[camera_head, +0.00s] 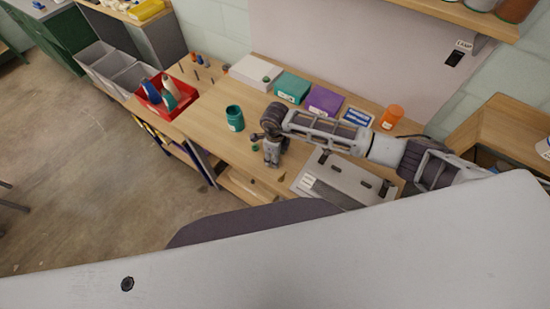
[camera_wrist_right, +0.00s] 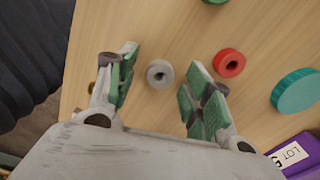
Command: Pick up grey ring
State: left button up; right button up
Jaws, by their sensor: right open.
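The grey ring (camera_wrist_right: 166,69) lies flat on the wooden table in the right wrist view, with its dark centre hole showing. My right gripper (camera_wrist_right: 158,78) is open, with its green-padded fingers apart on either side of the ring in this view. The fingers do not visibly touch the ring, and their height above it is hard to tell. In the head view my right gripper (camera_head: 271,155) points down over the workbench, and I cannot make out the grey ring there. My left gripper is not in view.
A red ring (camera_wrist_right: 229,64) and a teal round piece (camera_wrist_right: 297,91) lie to the right, near a labelled purple box (camera_wrist_right: 300,152). A teal jar (camera_head: 235,118) stands left of the gripper. Boxes and an orange jar (camera_head: 392,117) line the back; a grey tray (camera_head: 345,178) lies right.

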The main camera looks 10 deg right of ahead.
jog(key=shift+c, duration=0.3)
jog(key=c, duration=0.7)
jog(key=shift+r, duration=0.15)
jog(key=shift+r+b, duration=0.9)
jog(key=shift+r, duration=4)
